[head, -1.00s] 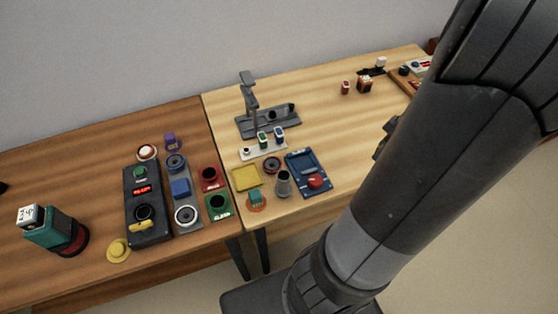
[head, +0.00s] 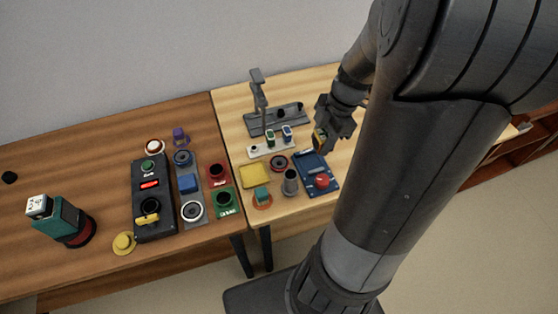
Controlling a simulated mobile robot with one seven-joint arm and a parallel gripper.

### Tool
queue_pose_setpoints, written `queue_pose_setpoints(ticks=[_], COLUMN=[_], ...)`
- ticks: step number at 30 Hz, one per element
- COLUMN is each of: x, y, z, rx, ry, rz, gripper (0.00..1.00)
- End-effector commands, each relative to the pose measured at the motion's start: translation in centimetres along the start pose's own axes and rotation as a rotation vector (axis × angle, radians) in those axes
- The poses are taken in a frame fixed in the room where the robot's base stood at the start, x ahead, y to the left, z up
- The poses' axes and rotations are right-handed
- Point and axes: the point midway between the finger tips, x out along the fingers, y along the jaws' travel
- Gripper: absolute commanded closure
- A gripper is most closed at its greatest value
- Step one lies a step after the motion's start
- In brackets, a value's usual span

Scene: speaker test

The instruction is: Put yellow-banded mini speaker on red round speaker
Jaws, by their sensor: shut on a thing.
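My gripper (head: 322,139) is over the light wooden table, just beyond the blue tray. It is shut on a small dark piece with a yellow band, which looks like the yellow-banded mini speaker (head: 319,141); the fingers hide part of it.
The blue tray (head: 310,160) carries a red dome (head: 322,181). A grey stand (head: 258,95) rises behind. My arm hides the table's right part.

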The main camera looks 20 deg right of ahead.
Motion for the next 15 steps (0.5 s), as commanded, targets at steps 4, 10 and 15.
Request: queue_pose_setpoints(ticks=[4,10,15], x=[1.6,5.4,8.0], y=[1.0,3.6,5.5], z=[-1.5,-4.5,-6.6], rx=[-0.017,-0.017,-0.016], ry=[0.004,0.006,0.004], rz=[-0.007,-0.009,-0.006], gripper=[0.85,0.85,0.85])
